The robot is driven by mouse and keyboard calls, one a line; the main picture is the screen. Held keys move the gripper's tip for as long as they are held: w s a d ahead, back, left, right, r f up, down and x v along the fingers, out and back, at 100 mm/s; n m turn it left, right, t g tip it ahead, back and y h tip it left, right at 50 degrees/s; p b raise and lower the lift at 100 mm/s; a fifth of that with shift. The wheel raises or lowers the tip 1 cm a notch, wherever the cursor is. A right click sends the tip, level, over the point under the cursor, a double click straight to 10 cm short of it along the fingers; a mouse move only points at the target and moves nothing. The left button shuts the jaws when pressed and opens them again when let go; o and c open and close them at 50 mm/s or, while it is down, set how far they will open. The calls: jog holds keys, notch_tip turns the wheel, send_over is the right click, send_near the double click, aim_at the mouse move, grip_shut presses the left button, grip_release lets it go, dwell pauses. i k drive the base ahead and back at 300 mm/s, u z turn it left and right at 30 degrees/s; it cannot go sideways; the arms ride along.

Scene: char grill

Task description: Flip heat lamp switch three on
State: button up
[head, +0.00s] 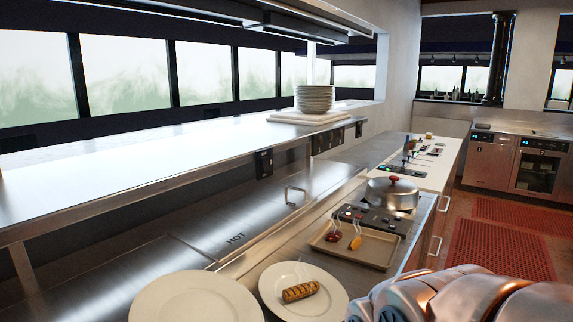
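One box (263,163) stands alone nearest me, a wider one (327,139) is further along, and a small one (358,130) is at the far end. I cannot read any labels or tell which is switch three, nor its position. Long heat lamp housings (285,22) hang above the shelf. Part of my arm shows at the lower right, over the near counter. My gripper's fingers are not in view.
Below the shelf are a steel surface marked HOT (236,239), an empty plate (195,298), a plate (335,297) with grilled food, a tray (375,254) and a lidded pot (392,195). Stacked plates (314,98) stand on the shelf. Red mats (495,250) cover floor at right.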

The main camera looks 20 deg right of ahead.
aim_at(266, 168)
jog(key=u, duration=1.8)
jog(key=k, duration=0.65)
jog(key=z, duration=0.45)
